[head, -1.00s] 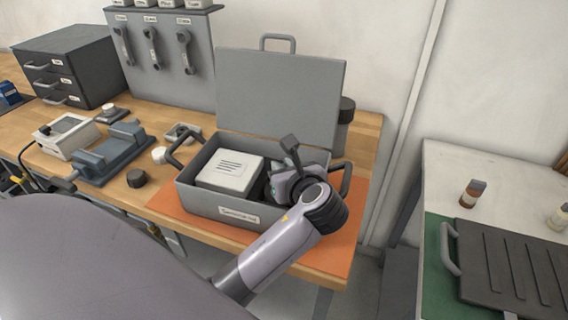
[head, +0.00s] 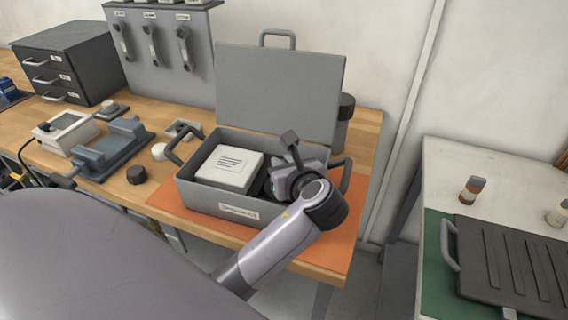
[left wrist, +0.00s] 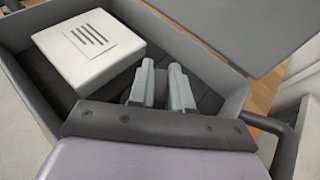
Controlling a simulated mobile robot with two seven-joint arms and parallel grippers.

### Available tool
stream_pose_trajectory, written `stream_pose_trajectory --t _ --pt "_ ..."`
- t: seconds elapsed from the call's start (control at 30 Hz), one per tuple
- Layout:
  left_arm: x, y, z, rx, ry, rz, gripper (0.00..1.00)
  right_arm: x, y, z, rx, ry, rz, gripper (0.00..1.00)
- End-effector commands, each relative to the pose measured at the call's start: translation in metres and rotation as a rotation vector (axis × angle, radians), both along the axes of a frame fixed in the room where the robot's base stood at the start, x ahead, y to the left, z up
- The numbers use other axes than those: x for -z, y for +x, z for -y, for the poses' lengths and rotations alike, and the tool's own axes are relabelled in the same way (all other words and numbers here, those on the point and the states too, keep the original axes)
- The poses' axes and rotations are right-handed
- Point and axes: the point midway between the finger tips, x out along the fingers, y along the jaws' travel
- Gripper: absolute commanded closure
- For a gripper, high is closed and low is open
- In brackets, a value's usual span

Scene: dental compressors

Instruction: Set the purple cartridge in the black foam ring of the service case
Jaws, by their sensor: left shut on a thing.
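The grey service case (head: 208,200) stands open on an orange mat, its lid (head: 280,95) raised at the back. My left gripper (head: 278,188) reaches down into the right part of the case, beside a white box. In the left wrist view its two fingers (left wrist: 163,88) point into the dark case interior with a narrow gap between them. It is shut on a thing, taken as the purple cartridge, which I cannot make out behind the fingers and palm. The black foam ring cannot be made out in the dark interior. My right gripper is out of view.
The white labelled box (head: 228,168) fills the case's left part; it also shows in the left wrist view (left wrist: 88,50). Case handles stick out at both ends. A second table (head: 440,165) is at right.

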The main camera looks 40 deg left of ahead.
Motion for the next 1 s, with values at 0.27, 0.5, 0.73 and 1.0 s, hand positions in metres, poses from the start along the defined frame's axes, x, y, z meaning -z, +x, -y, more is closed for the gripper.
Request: stream_pose_trajectory --t 0.27,0.5,0.73,1.0 --pt "0.0 0.0 0.0 0.0 0.001 0.001 1.0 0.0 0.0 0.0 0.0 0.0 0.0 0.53" --pt "0.004 0.0 0.0 0.0 0.001 -0.001 1.0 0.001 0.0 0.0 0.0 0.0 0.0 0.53" --pt "0.009 0.0 0.0 0.0 0.0 0.0 1.0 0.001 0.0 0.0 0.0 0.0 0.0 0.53" --pt "0.011 0.0 0.0 0.0 0.0 0.0 0.71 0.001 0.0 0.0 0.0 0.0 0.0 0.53"
